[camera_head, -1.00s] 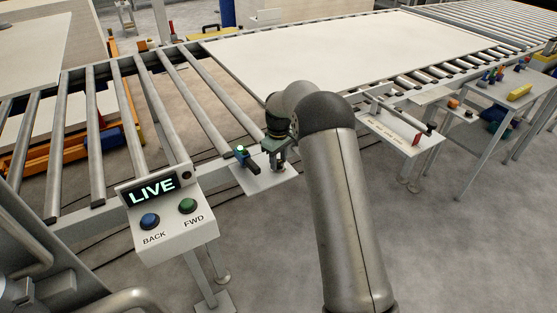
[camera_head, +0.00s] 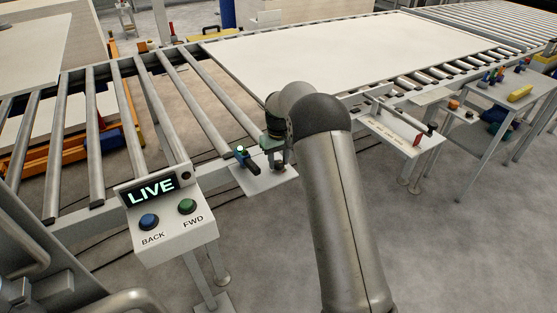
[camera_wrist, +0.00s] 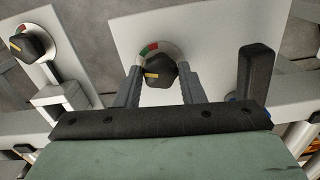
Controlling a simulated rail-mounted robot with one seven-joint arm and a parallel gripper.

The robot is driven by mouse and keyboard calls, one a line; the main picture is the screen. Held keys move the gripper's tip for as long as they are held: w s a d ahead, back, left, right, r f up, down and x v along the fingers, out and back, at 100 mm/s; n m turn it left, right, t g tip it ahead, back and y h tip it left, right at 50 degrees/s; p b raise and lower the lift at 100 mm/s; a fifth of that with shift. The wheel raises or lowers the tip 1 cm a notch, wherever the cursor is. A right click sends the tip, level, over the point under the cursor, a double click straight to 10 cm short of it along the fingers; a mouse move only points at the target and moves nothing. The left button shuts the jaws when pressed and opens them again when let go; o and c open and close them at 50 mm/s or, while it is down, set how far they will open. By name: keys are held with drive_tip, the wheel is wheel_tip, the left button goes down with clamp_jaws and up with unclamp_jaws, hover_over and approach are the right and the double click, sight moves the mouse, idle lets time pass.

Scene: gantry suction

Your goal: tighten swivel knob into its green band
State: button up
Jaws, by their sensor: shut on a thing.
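The swivel knob (camera_wrist: 160,70) is black with a yellow pointer mark, on a round dial on a pale plate in the wrist view. The mark lies on the knob's left side in the picture. The dial's coloured band (camera_wrist: 147,50) shows red and green segments at the knob's upper left; its lower part is hidden. My gripper (camera_wrist: 158,78) is shut on the knob, with one finger on each side. In the head view my gripper (camera_head: 278,163) is small and low over a pale plate (camera_head: 262,184); the knob is not clear there.
A second black knob on a dial (camera_wrist: 32,42) stands at the wrist view's left. A dark upright handle (camera_wrist: 255,72) is close on the right.

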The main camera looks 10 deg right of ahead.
sight(279, 163)
drive_tip(key=o, duration=1)
drive_tip(key=shift+r, duration=0.1)
wheel_tip(279, 163, up, 17)
drive_tip(key=shift+r, duration=0.15)
